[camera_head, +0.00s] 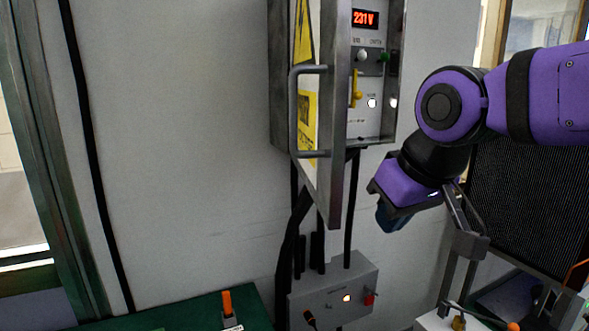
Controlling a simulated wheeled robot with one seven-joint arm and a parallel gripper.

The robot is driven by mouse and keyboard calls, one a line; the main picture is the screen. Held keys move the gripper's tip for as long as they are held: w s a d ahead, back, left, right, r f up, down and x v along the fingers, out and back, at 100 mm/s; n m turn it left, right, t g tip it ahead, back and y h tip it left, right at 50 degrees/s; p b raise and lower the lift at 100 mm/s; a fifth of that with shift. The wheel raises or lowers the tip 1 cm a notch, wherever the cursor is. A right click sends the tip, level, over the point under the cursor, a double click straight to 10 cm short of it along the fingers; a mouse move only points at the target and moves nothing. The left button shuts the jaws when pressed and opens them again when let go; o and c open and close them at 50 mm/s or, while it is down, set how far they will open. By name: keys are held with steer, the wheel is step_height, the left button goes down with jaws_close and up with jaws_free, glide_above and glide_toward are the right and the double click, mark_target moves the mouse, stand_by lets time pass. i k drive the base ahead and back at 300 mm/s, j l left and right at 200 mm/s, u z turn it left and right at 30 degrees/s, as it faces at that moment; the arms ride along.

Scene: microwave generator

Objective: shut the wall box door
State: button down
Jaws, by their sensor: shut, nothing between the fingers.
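The grey wall box (281,100) is mounted on the wall at top centre. Its door (338,130) stands open, swung out towards me and seen nearly edge-on. The door's outer face, with yellow labels and a grey bar handle (294,115), is turned to the left. To the right of the door, the inner panel shows a red 231 V display, knobs and a yellow lever. My gripper (391,216) hangs right of the door and below the box, apart from both. It is shut and empty; its fingertips show only as a small dark shape.
A lower grey box (335,294) with a light and a red knob sits under the wall box, with black cables between them. A green surface (190,311) carries an orange-handled switch (228,304). A dark mesh panel stands at right. The wall left of the door is clear.

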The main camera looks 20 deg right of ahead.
mark_target(320, 31)
steer(key=k+j+u, duration=0.2)
steer(key=j, duration=0.45)
steer(key=j+u, duration=0.2)
steer(key=j, duration=0.4)
